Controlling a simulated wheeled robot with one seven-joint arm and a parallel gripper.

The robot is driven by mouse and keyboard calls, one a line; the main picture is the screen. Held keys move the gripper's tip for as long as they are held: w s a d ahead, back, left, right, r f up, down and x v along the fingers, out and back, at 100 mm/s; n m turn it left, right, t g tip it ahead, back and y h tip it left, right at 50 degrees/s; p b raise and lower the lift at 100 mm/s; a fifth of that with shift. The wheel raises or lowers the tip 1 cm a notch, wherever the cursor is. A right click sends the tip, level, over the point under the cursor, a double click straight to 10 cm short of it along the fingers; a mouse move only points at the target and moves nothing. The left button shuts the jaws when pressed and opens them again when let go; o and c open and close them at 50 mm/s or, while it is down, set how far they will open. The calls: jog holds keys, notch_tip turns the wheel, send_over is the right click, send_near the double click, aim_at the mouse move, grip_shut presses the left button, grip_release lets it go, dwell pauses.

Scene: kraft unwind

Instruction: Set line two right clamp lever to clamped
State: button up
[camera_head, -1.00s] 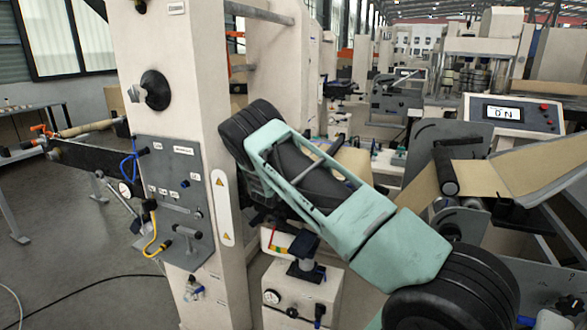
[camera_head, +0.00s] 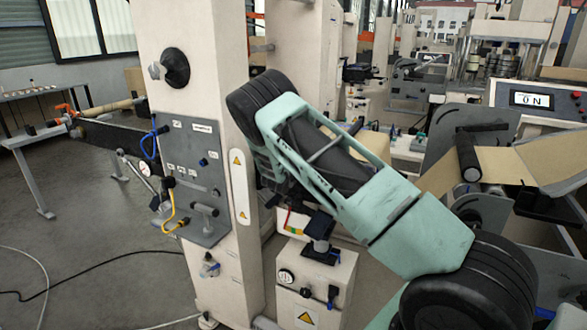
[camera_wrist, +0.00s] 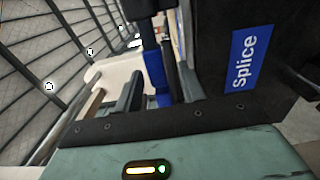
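A grey panel (camera_head: 190,175) is fixed to the cream column left of my arm in the head view. It carries a T-shaped handle (camera_head: 203,210), small knobs, a gauge and hoses. Its labels are too small to read, so I cannot tell which part, if any, is the line two right clamp lever. My mint and black arm crosses the middle of the view, and its end is hidden behind its own links. In the wrist view my mint gripper body fills the bottom, with dark upright parts above it. I cannot tell its finger opening or any contact.
A dark block with a blue "Splice" sign (camera_wrist: 245,62) stands close at the right of the wrist view. In the head view, a cream box (camera_head: 315,285) stands below my arm. A display reading "0 N" (camera_head: 540,100) and brown web are at right. Open floor lies left.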

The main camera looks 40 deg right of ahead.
jog(key=b+v, duration=0.3)
jog(key=v, duration=1)
jog(key=shift+a, duration=0.3)
